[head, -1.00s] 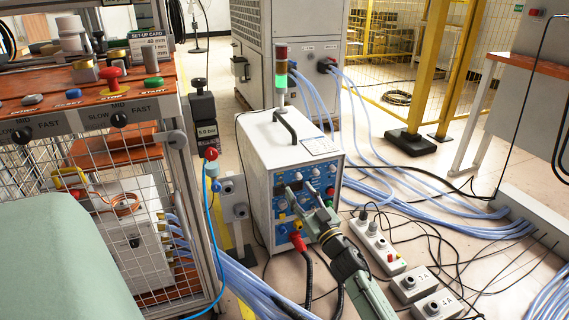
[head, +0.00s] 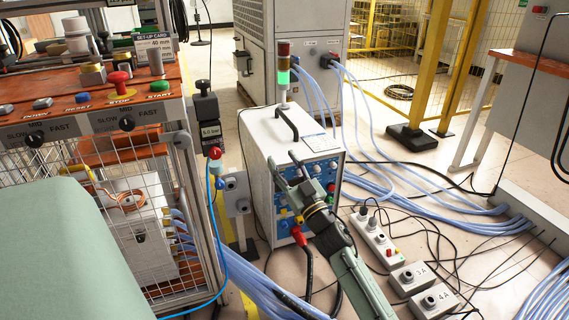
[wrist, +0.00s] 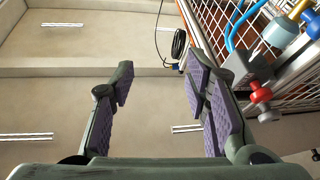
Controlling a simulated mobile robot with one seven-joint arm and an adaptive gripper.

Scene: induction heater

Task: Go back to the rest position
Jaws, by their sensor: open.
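My gripper (head: 304,174) is in front of the blue front panel of the white power unit (head: 265,175) in the head view and partly covers its knobs. In the wrist view my gripper (wrist: 160,85) has its two purple-padded fingers wide apart, with nothing between them. The wrist view looks past the fingers to a plain beige surface with bright strips. I cannot tell the exact gap between my gripper and the panel.
A caged bench (head: 125,115) with buttons stands at left. A red knob (wrist: 260,94) and blue hose are close at right in the wrist view. A power strip (head: 375,240), switch boxes (head: 433,300) and pale hoses (head: 400,195) lie on the floor at right.

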